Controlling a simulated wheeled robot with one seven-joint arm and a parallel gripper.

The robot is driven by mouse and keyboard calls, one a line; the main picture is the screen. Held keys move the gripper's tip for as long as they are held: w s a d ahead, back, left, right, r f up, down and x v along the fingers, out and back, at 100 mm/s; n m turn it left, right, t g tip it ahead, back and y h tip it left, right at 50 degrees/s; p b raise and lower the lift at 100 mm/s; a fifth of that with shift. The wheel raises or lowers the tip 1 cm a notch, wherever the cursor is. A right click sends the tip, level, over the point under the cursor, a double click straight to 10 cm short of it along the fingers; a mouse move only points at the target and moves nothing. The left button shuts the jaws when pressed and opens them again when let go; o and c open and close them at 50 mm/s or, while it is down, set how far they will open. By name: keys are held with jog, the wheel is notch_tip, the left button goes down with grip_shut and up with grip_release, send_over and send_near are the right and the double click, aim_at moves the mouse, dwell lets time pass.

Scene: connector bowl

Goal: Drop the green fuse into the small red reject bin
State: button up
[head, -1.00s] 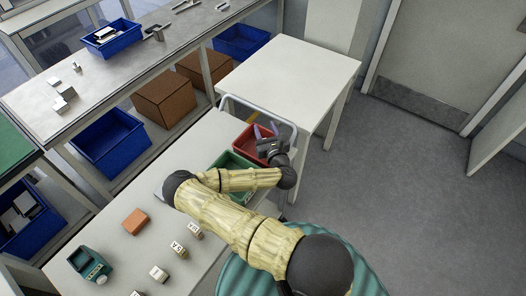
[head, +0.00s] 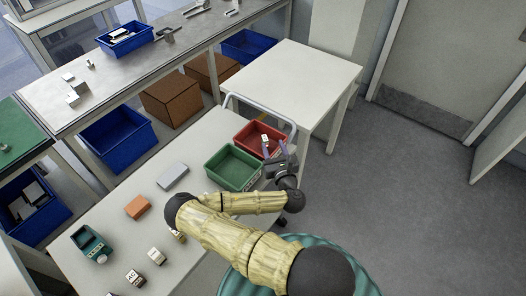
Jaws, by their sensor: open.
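The red bin (head: 250,131) stands at the far right end of the pale table, beside the green bin (head: 209,168). I cannot make out a green fuse anywhere. My gripper and wrist cover the bin's near right corner.
A grey box (head: 173,174), an orange block (head: 137,207), a teal device (head: 90,242) and small lettered blocks (head: 157,256) lie on the pale table (head: 205,133). A metal rail (head: 262,105) runs around its far end. A bare white table (head: 293,75) stands behind.

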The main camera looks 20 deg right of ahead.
dwell(0.8)
jog(key=s+d+f+m+g+h, duration=0.25)
jog(key=d+m+g+h, duration=0.4)
jog(key=m, duration=1.05)
jog(key=s+a+r+m+g+y, duration=0.2)
jog(key=s+a+m+g+y, duration=0.1)
jog(key=a+m, duration=0.35)
jog(key=s+a+r+m+g+y, duration=0.25)
jog(key=a+m+g, duration=0.2)
jog(key=m, duration=0.25)
jog(key=s+a+r+m+y, duration=0.1)
jog(key=s+a+r, duration=0.1)
jog(key=r, duration=0.3)
jog(key=s+a+r+m+y, duration=0.1)
jog(key=s+a+r, duration=0.2)
jog(key=s+r, duration=0.1)
jog(key=s+a+r+m+g+y, duration=0.1)
jog(key=s+a+r+m, duration=0.1)
jog(key=r, duration=0.4)
jog(key=shift+s+a+r, duration=0.2)
jog(key=shift+s+a, duration=0.15)
jog(key=shift+s, duration=0.1)
